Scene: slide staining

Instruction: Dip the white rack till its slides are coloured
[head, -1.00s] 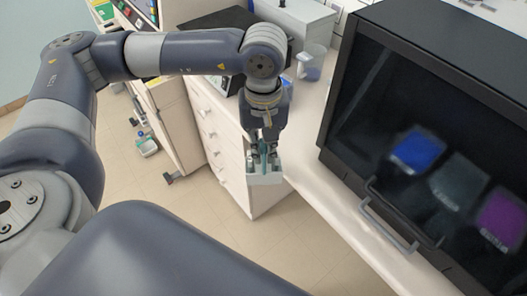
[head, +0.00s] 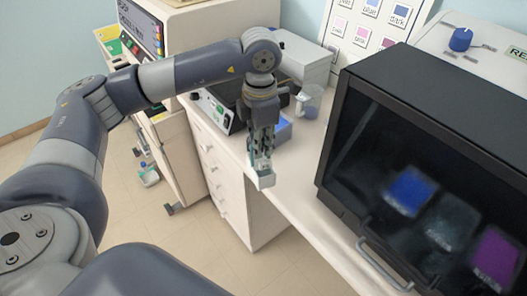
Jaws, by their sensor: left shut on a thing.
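My left gripper (head: 262,150) points down near the front edge of the bench. It is shut on the white rack (head: 267,181), which hangs below the fingers. The slides in the rack are mostly hidden by the fingers, so I cannot tell their colour. A blue vessel (head: 410,191), a grey one (head: 451,222) and a purple one (head: 496,256) show dimly behind the dark front of a black cabinet, to the right of the rack. My right gripper is not in view.
The black cabinet (head: 432,105) has a front handle (head: 383,268). A clear beaker (head: 311,101) and a blue item (head: 284,130) stand on the bench behind the gripper. A colour chart (head: 372,22) hangs at the back. Bare bench (head: 300,185) lies between rack and cabinet.

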